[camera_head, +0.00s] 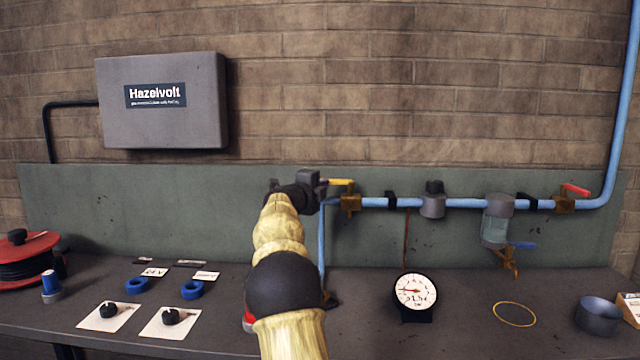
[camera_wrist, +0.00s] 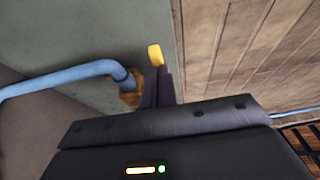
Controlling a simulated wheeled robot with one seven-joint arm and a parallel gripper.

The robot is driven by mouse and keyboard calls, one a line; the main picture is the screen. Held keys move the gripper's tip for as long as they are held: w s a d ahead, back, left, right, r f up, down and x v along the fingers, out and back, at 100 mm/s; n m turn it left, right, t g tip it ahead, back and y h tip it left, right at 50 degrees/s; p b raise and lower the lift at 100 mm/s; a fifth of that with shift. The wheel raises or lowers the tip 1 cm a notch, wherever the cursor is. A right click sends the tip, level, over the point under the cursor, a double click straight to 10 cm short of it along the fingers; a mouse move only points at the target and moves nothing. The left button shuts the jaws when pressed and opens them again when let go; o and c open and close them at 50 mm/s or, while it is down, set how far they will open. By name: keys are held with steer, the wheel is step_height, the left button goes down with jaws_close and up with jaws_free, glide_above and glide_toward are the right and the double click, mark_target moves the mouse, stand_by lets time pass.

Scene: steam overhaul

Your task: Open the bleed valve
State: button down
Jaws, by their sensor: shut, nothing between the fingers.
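No valve carries a readable label, so I cannot tell which is the bleed valve. A brass valve with a yellow lever (camera_head: 341,182) sits at the left end of the blue pipe. A brass valve with a red lever (camera_head: 576,190) is at the right end. A small brass valve with a blue lever (camera_head: 522,245) hangs below the clear filter bowl (camera_head: 496,229). My gripper (camera_head: 322,183) is shut and empty, close beside the yellow lever. In the wrist view the yellow lever (camera_wrist: 155,54) shows just past my fingertips (camera_wrist: 160,75); contact is unclear.
A pressure gauge (camera_head: 416,291) stands on the bench below the pipe. A thin ring (camera_head: 514,314) and a grey cup (camera_head: 599,316) lie to the right. Blue rings, black knobs on cards and a red reel (camera_head: 22,262) are at left. My arm hides part of the bench.

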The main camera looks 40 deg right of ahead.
steer(key=shift+w+a+r, duration=0.15)
steer(key=shift+a+r, duration=0.05)
steer(key=w+b+v, duration=0.1)
steer(key=b+v, duration=0.1)
steer(key=v, duration=1.1)
steer(key=shift+w+a+b, duration=0.2)
steer(key=shift+b, duration=0.15)
steer(key=shift+w+f, duration=0.1)
steer(key=shift+f, duration=0.05)
